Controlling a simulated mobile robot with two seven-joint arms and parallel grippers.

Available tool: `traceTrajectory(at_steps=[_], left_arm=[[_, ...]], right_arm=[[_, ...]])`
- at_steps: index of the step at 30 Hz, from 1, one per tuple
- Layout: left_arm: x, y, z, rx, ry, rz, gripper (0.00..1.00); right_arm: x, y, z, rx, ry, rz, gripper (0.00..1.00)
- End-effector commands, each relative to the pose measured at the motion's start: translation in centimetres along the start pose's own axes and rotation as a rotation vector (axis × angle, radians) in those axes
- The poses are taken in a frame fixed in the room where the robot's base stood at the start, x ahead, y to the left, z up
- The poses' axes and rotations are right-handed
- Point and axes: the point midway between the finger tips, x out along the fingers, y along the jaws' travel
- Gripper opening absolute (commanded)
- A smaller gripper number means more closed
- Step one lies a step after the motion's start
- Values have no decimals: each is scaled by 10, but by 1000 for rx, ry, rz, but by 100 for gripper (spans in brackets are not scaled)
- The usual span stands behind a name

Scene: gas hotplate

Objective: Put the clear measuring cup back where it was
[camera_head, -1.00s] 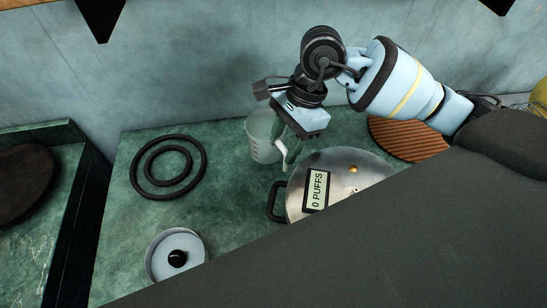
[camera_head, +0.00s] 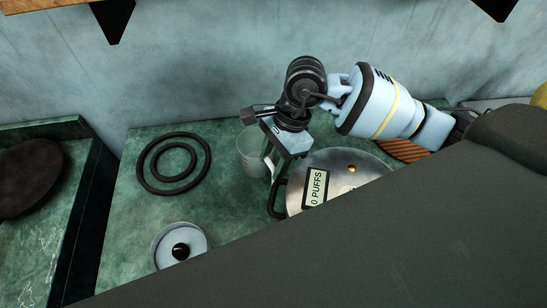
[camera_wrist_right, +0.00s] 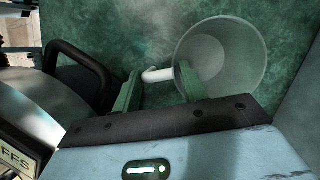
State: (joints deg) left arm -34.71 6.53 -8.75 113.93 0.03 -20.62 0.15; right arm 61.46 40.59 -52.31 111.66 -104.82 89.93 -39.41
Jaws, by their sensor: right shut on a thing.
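The clear measuring cup (camera_head: 251,153) is upright at the back of the green counter, left of the steel pot. It also shows from above in the right wrist view (camera_wrist_right: 235,58), with its pale handle between the green fingers. My right gripper (camera_head: 274,165) is at the cup's right side, shut on the handle; its fingers also show in the wrist view (camera_wrist_right: 158,80). Whether the cup's base touches the counter I cannot tell. My left gripper is not in view.
The steel pot lid (camera_head: 345,172) with a "0 PUFFS" label and dark handle is close to the right of the cup. Black rings (camera_head: 145,173) lie to the left. A small round lidded pot (camera_head: 195,235) is in front. Counter between them is bare.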

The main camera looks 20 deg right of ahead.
Motion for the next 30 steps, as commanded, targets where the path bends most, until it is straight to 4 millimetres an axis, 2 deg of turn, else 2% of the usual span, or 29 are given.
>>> traceTrajectory(at_steps=[5,6,11,18,22,30], left_arm=[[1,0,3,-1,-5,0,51],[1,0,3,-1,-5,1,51],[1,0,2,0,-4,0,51],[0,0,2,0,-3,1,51],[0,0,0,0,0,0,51],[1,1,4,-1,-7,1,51]], right_arm=[[3,0,-1,0,0,1,7],[3,0,-1,0,0,1,45],[2,0,-1,0,0,1,65],[2,0,-1,0,0,1,65],[-5,0,0,-1,1,-2,65],[-45,-1,0,-1,1,-2,65]])
